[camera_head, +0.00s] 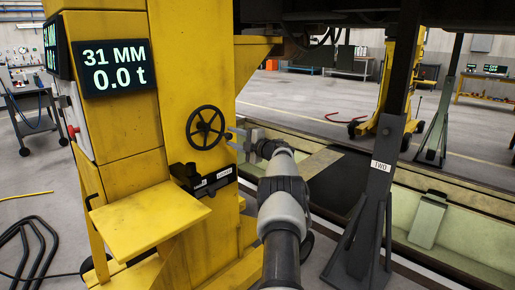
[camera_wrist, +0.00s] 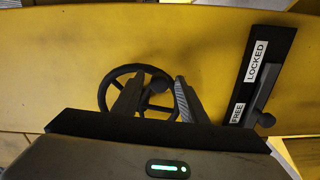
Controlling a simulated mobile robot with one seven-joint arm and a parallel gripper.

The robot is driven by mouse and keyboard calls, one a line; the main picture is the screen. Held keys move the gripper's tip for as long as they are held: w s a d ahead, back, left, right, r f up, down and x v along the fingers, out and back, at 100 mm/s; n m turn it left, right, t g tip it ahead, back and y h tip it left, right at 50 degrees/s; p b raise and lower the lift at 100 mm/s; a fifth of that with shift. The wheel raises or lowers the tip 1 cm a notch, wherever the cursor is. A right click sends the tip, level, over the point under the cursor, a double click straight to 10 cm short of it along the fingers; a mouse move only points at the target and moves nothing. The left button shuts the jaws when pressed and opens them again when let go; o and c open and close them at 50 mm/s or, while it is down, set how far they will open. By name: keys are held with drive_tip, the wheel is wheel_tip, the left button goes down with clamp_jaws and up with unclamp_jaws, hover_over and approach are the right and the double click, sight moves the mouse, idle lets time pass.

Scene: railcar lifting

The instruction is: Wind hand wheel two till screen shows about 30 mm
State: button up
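The screen (camera_head: 115,67) on the yellow column reads 31 MM and 0.0 t. A black spoked hand wheel (camera_head: 205,127) is mounted on the column's face below and right of the screen; no number shows on it. My gripper (camera_head: 236,141) is just right of the wheel in the head view. In the wrist view, the fingers of my gripper (camera_wrist: 158,100) are apart, with the hand wheel (camera_wrist: 110,90) and its round dark knob (camera_wrist: 159,82) beyond and between them. I cannot tell whether a finger touches the wheel. Part of the wheel is hidden behind the fingers.
A black lever plate (camera_wrist: 264,72) marked LOCKED and FREE sits right of the wheel in the wrist view; its lever setting is unclear. A yellow shelf (camera_head: 150,215) juts out below. A dark stand (camera_head: 372,210) labelled TWO is right of my arm, under the dark railcar underside (camera_head: 335,14).

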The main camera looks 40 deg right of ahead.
drive_tip(key=s+p, duration=0.1)
drive_tip(key=s, duration=1.4)
drive_tip(key=shift+s+d+p, duration=0.15)
drive_tip(key=shift+p, duration=0.15)
